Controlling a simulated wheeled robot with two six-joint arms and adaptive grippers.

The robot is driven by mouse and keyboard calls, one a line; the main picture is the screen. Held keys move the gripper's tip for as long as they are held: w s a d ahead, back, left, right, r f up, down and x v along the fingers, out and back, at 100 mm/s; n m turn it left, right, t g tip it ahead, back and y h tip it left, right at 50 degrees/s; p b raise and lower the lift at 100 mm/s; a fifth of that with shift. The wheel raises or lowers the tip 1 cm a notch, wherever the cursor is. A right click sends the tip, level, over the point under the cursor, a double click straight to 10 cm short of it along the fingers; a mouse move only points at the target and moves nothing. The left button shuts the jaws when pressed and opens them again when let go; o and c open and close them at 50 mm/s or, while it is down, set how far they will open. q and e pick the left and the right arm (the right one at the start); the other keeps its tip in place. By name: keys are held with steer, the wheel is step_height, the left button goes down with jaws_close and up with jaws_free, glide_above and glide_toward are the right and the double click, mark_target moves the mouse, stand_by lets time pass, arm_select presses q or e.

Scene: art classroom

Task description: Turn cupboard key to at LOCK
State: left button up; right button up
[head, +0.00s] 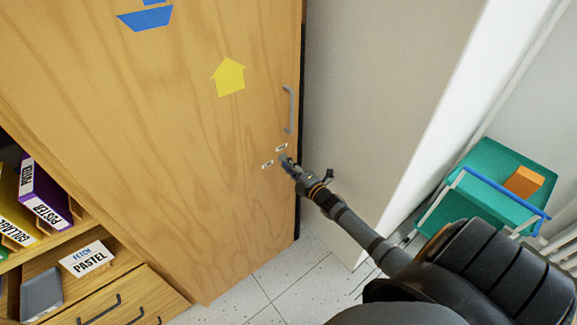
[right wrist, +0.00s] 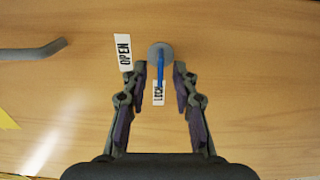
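The wooden cupboard door (head: 215,160) is shut and fills much of the head view. In the right wrist view a blue key (right wrist: 161,72) sits in a round grey lock plate (right wrist: 153,53). A white OPEN label (right wrist: 124,52) is left of the plate, and a white LOCK label (right wrist: 159,97) is below it. The key's blue bar points down the picture toward the LOCK label. My right gripper (right wrist: 160,73) is open, with one finger on each side of the key and gaps visible. In the head view my right gripper (head: 285,162) covers the key. My left gripper is out of view.
A grey door handle (head: 288,110) is above the lock. A shelf with binders (head: 45,198) and a PASTEL drawer (head: 110,305) are at lower left. A green trolley (head: 490,185) is at right, beyond a pale wall.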

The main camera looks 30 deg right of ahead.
steer(key=s, duration=1.2)
steer(key=shift+d, duration=0.45)
steer(key=shift+f, duration=0.1)
steer(key=s+d+f+m+g+h, duration=0.15)
steer(key=s+f+m+g, duration=0.3)
steer(key=f, duration=0.85)
steer(key=s+d+f+m+g+h, duration=0.1)
steer(key=s+d+f+m+g, duration=0.15)
steer(key=s+f+m, duration=0.65)
steer(key=s+a+f+m+g, duration=0.2)
steer(key=s+a+f+g, duration=0.3)
steer(key=s+f, duration=0.6)
steer(key=s+a+f+m+g, duration=0.3)
steer(key=s+a+f+g, duration=0.1)
steer(key=s+a+f, duration=0.4)
steer(key=s+f, duration=0.2)
steer(key=s, duration=0.2)
steer(key=shift+f+g, duration=0.4)
steer(key=shift+s+a+y, duration=0.1)
steer(key=shift+y, duration=0.15)
